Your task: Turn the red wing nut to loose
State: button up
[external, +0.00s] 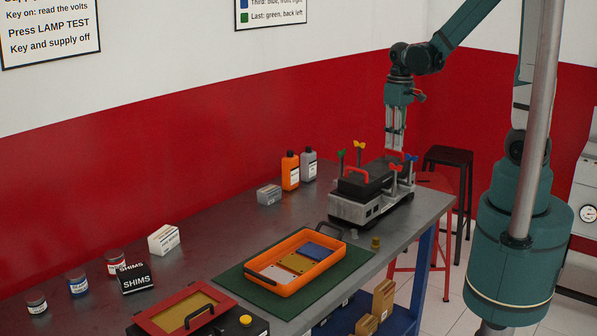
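The engine trainer (348,209) stands at the far right end of the workbench, a grey block with a black cover and a red handle (357,174). The red wing nut is small and close below my gripper. My gripper (396,149) points straight down over the trainer's right part, its fingertips near the red and blue nuts. I cannot tell whether it touches a nut, or how wide its fingers are.
An orange tray (282,290) with coloured plates lies on a green mat (360,262). Orange (290,172) and grey (309,165) bottles stand behind the trainer's left. A small brass piece (375,243) sits near the front edge. Jars and boxes stand at left.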

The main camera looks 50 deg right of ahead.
jog(key=shift+f, duration=0.2)
jog(key=shift+f, duration=3.7)
jog(key=shift+c, duration=0.7)
grip_shut()
